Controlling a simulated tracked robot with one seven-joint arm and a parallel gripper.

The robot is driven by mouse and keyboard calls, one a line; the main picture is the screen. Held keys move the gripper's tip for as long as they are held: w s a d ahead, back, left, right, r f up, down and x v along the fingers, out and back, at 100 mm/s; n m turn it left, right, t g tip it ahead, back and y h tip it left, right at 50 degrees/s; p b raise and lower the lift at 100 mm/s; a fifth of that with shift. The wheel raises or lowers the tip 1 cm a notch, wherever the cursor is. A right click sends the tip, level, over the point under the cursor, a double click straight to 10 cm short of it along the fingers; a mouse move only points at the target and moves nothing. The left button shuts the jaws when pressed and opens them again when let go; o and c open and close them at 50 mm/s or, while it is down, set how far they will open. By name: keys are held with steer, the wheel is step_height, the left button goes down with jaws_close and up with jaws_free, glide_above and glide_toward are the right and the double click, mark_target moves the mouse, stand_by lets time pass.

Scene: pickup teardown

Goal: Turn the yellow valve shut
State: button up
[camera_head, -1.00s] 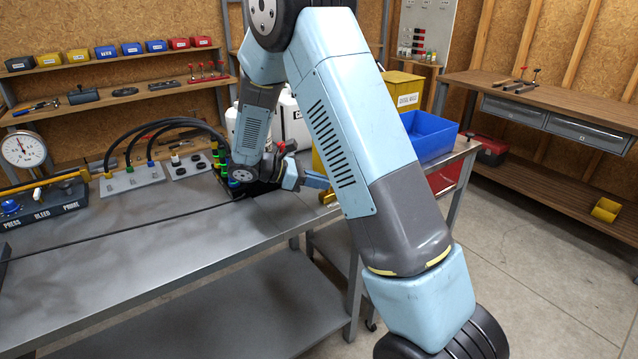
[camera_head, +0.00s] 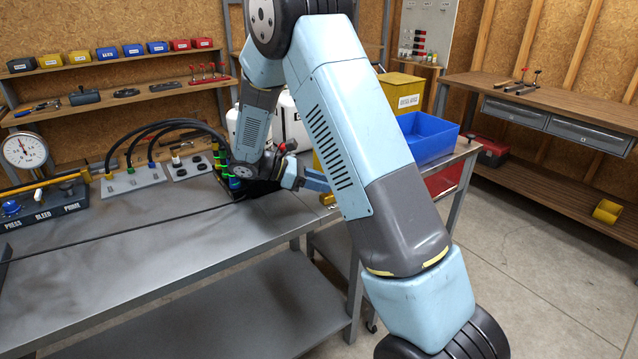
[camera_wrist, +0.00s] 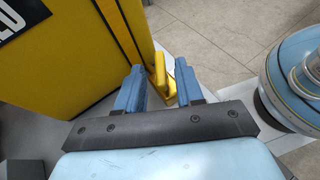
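The yellow valve handle (camera_wrist: 160,75) shows in the wrist view as a yellow lever with a second yellow arm beside it. My gripper (camera_wrist: 160,88) has two blue fingers held apart, with the yellow lever seen in the gap between them. The second yellow arm appears close to the right finger; I cannot tell whether they touch. In the head view my gripper (camera_head: 316,181) is low over the right end of the bench. A small yellow part (camera_head: 327,198) shows just below it, mostly hidden by my arm.
A large yellow box (camera_wrist: 65,65) stands close to the left finger. Black hoses with coloured fittings (camera_head: 232,172) lie left of my wrist. The grey bench top (camera_head: 150,240) is mostly clear.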

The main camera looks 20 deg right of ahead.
steer(key=v, duration=1.2)
steer(key=shift+d+r, duration=0.1)
steer(key=shift+r, duration=0.05)
